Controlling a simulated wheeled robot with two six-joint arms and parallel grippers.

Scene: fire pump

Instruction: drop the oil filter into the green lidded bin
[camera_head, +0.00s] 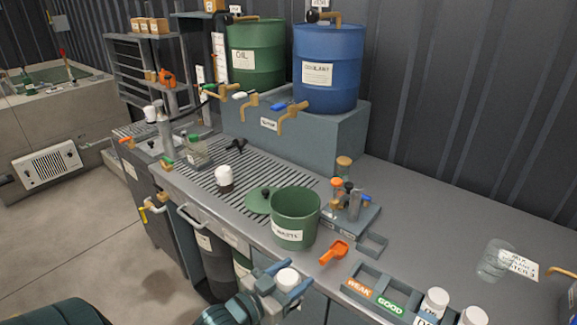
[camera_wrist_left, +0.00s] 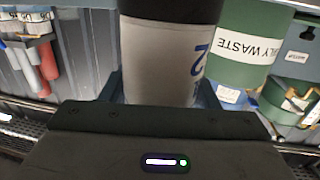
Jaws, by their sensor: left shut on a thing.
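My left gripper (camera_head: 285,282) is shut on a white cylinder with a black end, which looks like the oil filter (camera_head: 288,276). In the left wrist view the oil filter (camera_wrist_left: 165,65) shows a white side with a dark "2" and its black end at the top. It is held in front of the green bin (camera_head: 294,222), apart from it and off to its near side. The bin, labelled as oily waste, stands open on the counter and also shows in the left wrist view (camera_wrist_left: 240,50). Its green lid (camera_head: 257,199) lies on the counter to its left. My right gripper is not in view.
A similar white and black cylinder (camera_head: 224,178) stands on the slotted counter. A small rack of bottles (camera_head: 352,215) is right of the bin, and an orange scoop-like tool (camera_head: 335,251) in front. White bottles (camera_head: 435,302) stand by the weak/good tray (camera_head: 375,295).

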